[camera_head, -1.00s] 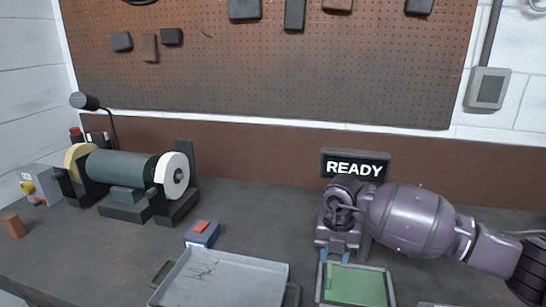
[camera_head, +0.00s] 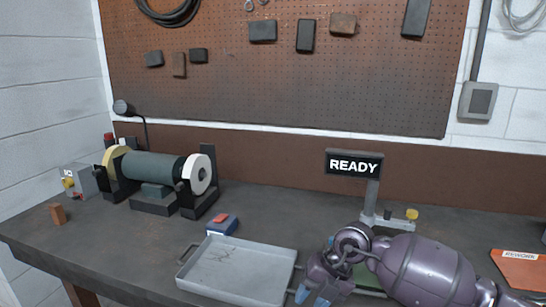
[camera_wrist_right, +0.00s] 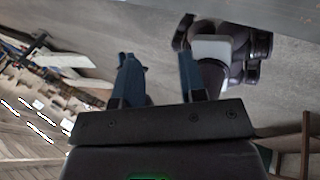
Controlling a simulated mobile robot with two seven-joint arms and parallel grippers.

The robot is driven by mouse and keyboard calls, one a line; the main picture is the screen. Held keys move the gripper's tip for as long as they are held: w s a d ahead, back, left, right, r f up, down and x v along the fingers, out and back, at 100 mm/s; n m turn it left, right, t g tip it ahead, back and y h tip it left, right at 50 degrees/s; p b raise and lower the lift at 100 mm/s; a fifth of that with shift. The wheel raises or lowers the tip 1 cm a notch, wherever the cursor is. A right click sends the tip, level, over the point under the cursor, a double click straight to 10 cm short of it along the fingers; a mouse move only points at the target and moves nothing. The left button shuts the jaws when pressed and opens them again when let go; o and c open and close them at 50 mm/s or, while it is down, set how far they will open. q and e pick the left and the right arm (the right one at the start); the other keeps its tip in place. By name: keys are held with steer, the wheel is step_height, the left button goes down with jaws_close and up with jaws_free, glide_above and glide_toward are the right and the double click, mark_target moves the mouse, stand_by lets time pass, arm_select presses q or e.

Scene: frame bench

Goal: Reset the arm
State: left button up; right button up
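My right arm, purple, reaches in from the lower right in the head view. Its right gripper (camera_head: 312,297) hangs low at the bottom edge, just right of the grey tray (camera_head: 235,268). In the right wrist view, the gripper's two blue fingers (camera_wrist_right: 160,82) stand apart with nothing held between them. My left gripper is not in view. The arm covers most of the green pad (camera_head: 367,276) on the bench.
A READY sign (camera_head: 354,163) stands on a post behind the arm. A bench grinder (camera_head: 152,167) is at the left, with a blue box with a red top (camera_head: 222,224) before it. A REWORK mat (camera_head: 522,267) lies at the far right. The bench between grinder and sign is clear.

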steer(key=s+a+r+y, duration=0.4)
steer(key=s+a+y, duration=0.1)
steer(key=a+y, duration=0.25)
step_height(320, 180, up, 7)
steer(key=m+t+y, duration=0.6)
steer(key=t, duration=0.1)
steer(key=d+f+m+t+h, duration=0.3)
steer(key=d+m+t+h, duration=1.1)
steer(key=m, duration=0.6)
steer(key=s+d+f+m+g+h, duration=0.5)
steer(key=d+f+m+g+h, duration=0.15)
steer(key=d, duration=0.25)
steer(key=s+d+f+m+g, duration=0.1)
steer(key=s+f+g, duration=0.25)
steer(key=s, duration=0.35)
steer(key=s+d+f+g, duration=0.2)
steer(key=s+f+g, duration=0.15)
steer(key=s, duration=0.25)
steer(key=s+d+f+m+g, duration=0.1)
steer(key=s+f+g, duration=0.25)
steer(key=s, duration=0.35)
steer(key=w+f+n+t+y, duration=0.1)
steer(key=w+f+t, duration=0.6)
steer(key=f, duration=0.3)
steer(key=shift+w+f+t, duration=0.2)
steer(key=shift+w+t, duration=0.15)
steer(key=shift+t, duration=0.35)
